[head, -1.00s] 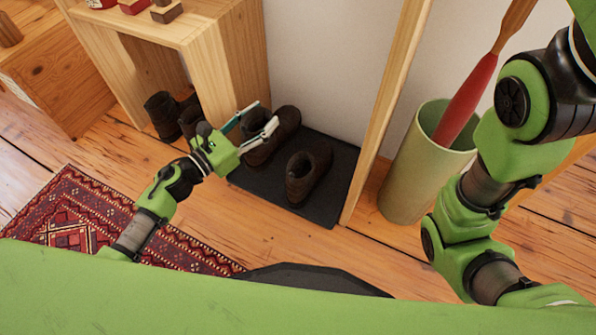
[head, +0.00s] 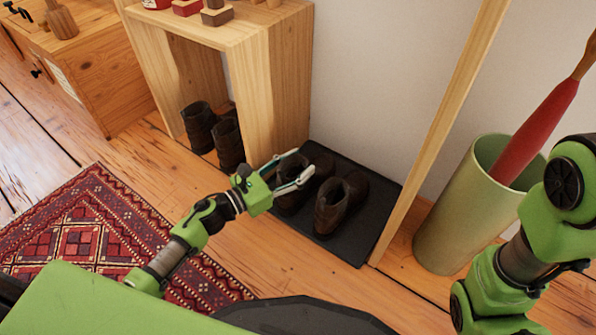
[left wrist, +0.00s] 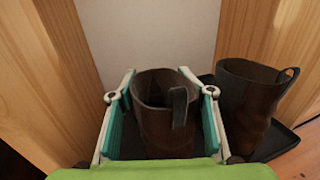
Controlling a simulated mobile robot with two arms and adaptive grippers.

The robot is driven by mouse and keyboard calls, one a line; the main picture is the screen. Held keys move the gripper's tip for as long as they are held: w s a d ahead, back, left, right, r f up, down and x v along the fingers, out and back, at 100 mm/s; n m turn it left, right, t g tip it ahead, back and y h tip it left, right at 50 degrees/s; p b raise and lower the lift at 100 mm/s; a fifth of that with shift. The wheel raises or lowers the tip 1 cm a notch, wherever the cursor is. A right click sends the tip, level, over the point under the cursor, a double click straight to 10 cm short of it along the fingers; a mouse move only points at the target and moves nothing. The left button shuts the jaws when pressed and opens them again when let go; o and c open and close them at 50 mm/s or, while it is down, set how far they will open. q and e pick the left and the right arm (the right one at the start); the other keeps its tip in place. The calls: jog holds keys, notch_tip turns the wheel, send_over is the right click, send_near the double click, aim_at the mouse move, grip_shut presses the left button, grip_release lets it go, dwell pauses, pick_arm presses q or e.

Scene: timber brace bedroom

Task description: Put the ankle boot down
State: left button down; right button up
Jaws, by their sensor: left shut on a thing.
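My left gripper (head: 293,169) is shut on a dark brown ankle boot (head: 323,164), with one finger on each side of its shaft. In the left wrist view the held boot (left wrist: 165,125) stands upright between the teal finger pads, its pull loop toward me. It is over the black mat (head: 362,240); I cannot tell if its sole touches it. A matching boot (head: 333,210) stands on the mat just to the right, and it also shows in the left wrist view (left wrist: 250,105). My right gripper is out of view; only my right arm shows.
A wooden shelf unit (head: 285,80) stands left of the mat, with more dark boots (head: 198,128) in its lower opening. A wooden post (head: 440,130) and a pale green bin (head: 460,225) stand to the right. A red patterned rug (head: 100,235) lies at left.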

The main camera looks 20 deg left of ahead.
pick_arm(q)
jog(key=c, duration=1)
grip_release()
jog(key=shift+f, duration=0.1)
jog(key=shift+c, duration=0.2)
